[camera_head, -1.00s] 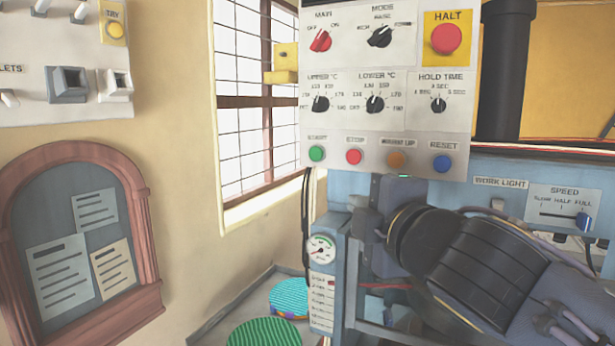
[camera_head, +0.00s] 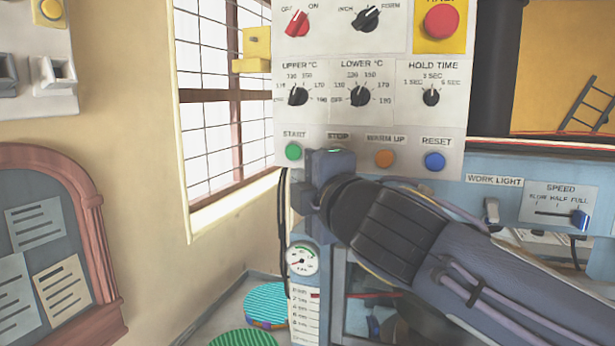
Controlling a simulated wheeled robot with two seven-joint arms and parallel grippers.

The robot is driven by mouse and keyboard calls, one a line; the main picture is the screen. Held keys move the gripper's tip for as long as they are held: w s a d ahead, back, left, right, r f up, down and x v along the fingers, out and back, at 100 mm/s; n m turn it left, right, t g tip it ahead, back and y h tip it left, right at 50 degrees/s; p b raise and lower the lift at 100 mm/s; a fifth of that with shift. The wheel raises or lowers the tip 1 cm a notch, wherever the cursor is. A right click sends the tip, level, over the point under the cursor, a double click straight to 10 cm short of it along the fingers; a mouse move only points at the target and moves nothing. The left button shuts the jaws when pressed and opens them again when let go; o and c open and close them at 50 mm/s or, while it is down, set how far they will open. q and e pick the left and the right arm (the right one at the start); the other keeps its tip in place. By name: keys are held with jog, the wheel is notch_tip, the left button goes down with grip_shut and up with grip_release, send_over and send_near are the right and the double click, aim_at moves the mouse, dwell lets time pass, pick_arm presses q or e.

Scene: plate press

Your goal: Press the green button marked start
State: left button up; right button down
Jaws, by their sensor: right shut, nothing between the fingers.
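The green start button (camera_head: 292,151) is at the lower left of the white control panel (camera_head: 330,60), under the label START. It is fully visible. My right gripper (camera_head: 304,184) is shut and empty. It is just below and slightly right of the green button, in front of the panel's lower edge. I cannot tell whether its tip touches the panel. My right gripper and wrist cover the red stop button under the label STOP. My left gripper is not in view.
The orange warm up button (camera_head: 385,158) and blue reset button (camera_head: 434,161) are right of my wrist. Above are knobs and the red halt button (camera_head: 441,22). A pressure gauge (camera_head: 302,259) stands below my gripper. A window (camera_head: 215,110) is at left.

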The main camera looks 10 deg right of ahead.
aim_at(294, 152)
jog(key=w+d+p, duration=0.1)
jog(key=w+p, duration=0.1)
jog(key=w, duration=0.7)
jog(key=shift+w+p, duration=0.35)
